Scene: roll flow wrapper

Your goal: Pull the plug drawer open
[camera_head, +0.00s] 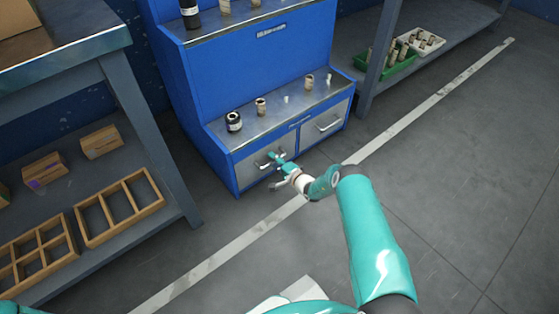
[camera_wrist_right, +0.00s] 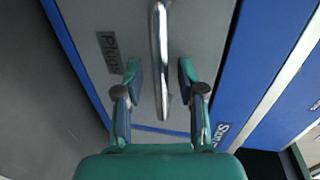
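The plug drawer is the left grey drawer (camera_head: 250,170) low in the blue cabinet, and its front looks flush with the cabinet. In the right wrist view its grey front (camera_wrist_right: 205,25) carries a dark label (camera_wrist_right: 109,52) that seems to read "Plugs". Its bright metal bar handle (camera_wrist_right: 159,40) runs between the fingers of my right gripper (camera_wrist_right: 160,78). The right gripper is open, with one finger on each side of the handle and a visible gap to each. In the head view the right gripper (camera_head: 277,170) is at the drawer's front. My left gripper is not in view.
A second drawer with a handle (camera_head: 328,124) is to the right. The cabinet's steel ledge (camera_head: 285,112) bears a black spool and small parts. A workbench (camera_head: 120,75) with wooden trays (camera_head: 119,208) on its lower shelf stands left. The floor in front is clear.

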